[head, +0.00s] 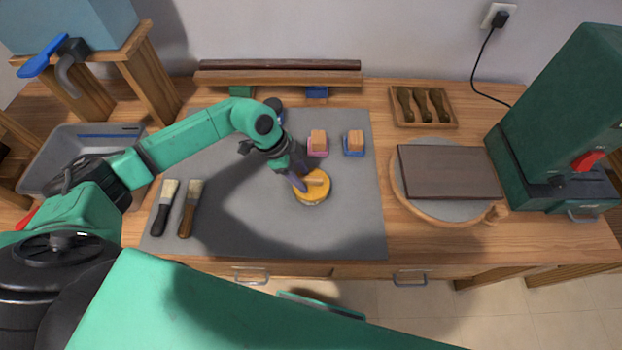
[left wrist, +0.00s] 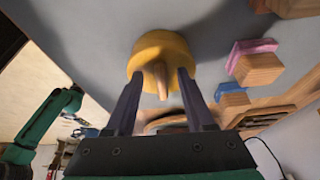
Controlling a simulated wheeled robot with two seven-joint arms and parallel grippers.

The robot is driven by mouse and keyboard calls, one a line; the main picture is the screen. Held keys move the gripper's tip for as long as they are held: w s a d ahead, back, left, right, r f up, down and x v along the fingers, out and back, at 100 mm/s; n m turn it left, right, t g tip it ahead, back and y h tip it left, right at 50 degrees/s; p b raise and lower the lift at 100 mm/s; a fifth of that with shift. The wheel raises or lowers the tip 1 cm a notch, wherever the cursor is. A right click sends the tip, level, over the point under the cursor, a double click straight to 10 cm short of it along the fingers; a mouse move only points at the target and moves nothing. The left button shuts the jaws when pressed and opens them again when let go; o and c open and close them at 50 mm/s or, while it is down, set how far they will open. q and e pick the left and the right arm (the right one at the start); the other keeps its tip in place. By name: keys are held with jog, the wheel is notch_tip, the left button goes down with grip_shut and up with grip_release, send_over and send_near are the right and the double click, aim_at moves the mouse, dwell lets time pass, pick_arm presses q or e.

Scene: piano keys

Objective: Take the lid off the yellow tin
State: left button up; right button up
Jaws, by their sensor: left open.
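The yellow tin (head: 312,196) stands on the grey mat, with its yellow lid (head: 318,190) on top. A light wooden bar handle (head: 316,181) crosses the lid. In the left wrist view the yellow lid (left wrist: 151,47) is at the upper middle, with its wooden handle (left wrist: 161,79) between my fingers. My left gripper (head: 299,178) is open at the tin; its dark fingers (left wrist: 158,80) stand on either side of the handle, with gaps on both sides. Contact with the lid cannot be told. My right gripper is not in view.
A pink block with a wooden top (head: 318,143) and a blue one (head: 354,143) stand behind the tin. Two brushes (head: 178,207) lie at the left of the mat (head: 260,235). A round board with a brown slab (head: 449,172) is at the right. The mat's front right is clear.

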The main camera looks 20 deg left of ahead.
pick_arm(q)
jog(key=shift+w, duration=0.1)
grip_shut()
